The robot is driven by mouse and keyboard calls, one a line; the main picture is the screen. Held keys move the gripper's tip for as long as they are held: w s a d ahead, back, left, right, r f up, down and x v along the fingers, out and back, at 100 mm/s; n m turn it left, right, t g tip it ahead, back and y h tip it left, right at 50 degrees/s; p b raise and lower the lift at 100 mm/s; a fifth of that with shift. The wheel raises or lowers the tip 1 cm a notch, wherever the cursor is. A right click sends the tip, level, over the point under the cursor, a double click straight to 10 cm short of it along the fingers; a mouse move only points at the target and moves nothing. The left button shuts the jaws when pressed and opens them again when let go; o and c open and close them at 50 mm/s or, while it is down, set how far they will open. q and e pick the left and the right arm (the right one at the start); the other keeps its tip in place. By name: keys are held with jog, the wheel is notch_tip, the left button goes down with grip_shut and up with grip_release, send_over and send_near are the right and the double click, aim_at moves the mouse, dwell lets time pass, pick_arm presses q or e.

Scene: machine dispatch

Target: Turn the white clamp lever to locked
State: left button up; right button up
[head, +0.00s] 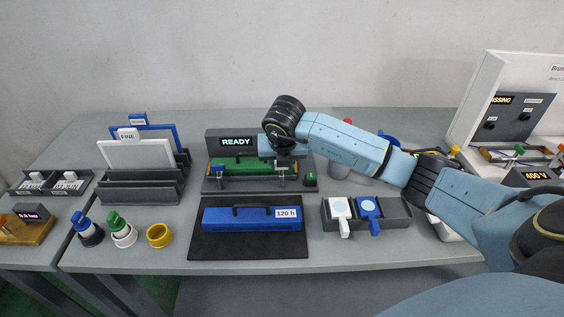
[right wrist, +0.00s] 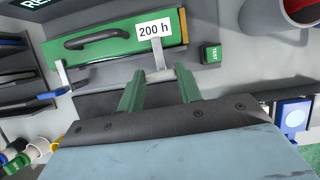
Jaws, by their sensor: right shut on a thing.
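The clamp station (head: 208,184) stands at the back middle of the table with a READY screen. A green cassette (head: 235,168) with a dark handle lies in it; the right wrist view shows the cassette (right wrist: 112,48) with a "200 h" label. The white clamp lever (right wrist: 157,66) is at the cassette's right end, between the fingertips of my right gripper (right wrist: 160,80), which is shut on it. A second clamp, with a blue lever (right wrist: 52,96), is at the cassette's left end. In the head view my wrist partly hides the station. My left gripper is not in view.
A blue case (head: 235,222) marked 120 h lies on a dark mat in front of the station. A green TEST button (right wrist: 212,54) sits right of the clamp. A grey tray (head: 395,208) with white and blue tags is front right. Racks and bottles stand left.

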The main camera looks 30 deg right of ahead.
jog(key=shift+m, duration=0.3)
jog(key=o, duration=1)
jog(key=v, duration=1.3)
jog(key=shift+a+r+b, duration=0.2)
jog(key=shift+r+b, duration=0.05)
jog(key=shift+b, duration=0.05)
